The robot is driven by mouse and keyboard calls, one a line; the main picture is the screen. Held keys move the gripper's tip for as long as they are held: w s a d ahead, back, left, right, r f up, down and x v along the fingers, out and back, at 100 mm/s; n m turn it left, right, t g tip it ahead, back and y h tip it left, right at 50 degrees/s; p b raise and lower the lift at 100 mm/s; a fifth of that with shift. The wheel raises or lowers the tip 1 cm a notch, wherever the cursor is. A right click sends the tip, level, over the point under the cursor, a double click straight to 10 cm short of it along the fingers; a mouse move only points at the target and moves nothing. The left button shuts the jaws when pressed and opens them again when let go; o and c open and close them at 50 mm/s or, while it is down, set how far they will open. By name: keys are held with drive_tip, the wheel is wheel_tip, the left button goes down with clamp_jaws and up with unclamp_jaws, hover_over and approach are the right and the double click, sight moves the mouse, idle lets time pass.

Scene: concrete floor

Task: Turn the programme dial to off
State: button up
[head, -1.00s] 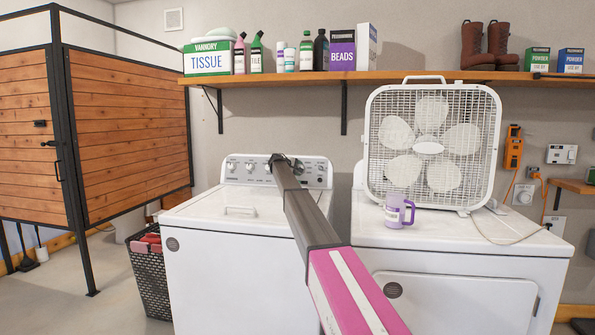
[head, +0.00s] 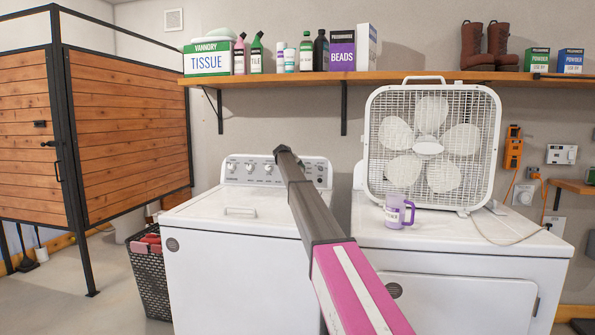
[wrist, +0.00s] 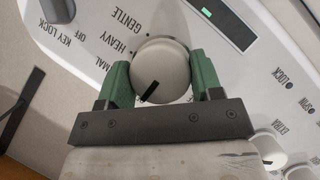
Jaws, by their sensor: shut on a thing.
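The programme dial (wrist: 160,60) is a round white knob with a black pointer mark, on the white control panel of the left-hand washer (head: 236,222). In the wrist view my gripper (wrist: 160,72) has its green fingers on either side of the knob, shut on it. The black mark points to the lower left of the picture. In the head view my arm hides the gripper and the held dial.
A fan (head: 430,145) and a purple mug (head: 397,212) stand on the right-hand machine. A shelf (head: 400,77) with bottles and boxes runs above.

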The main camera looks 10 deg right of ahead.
idle(0.4)
drive_tip(key=o, duration=0.9)
drive_tip(key=shift+s+a, duration=0.1)
drive_tip(key=v, duration=1)
drive_tip(key=shift+s+a+r, duration=0.1)
drive_tip(key=shift+s+r, duration=0.05)
drive_tip(key=shift+r, duration=0.15)
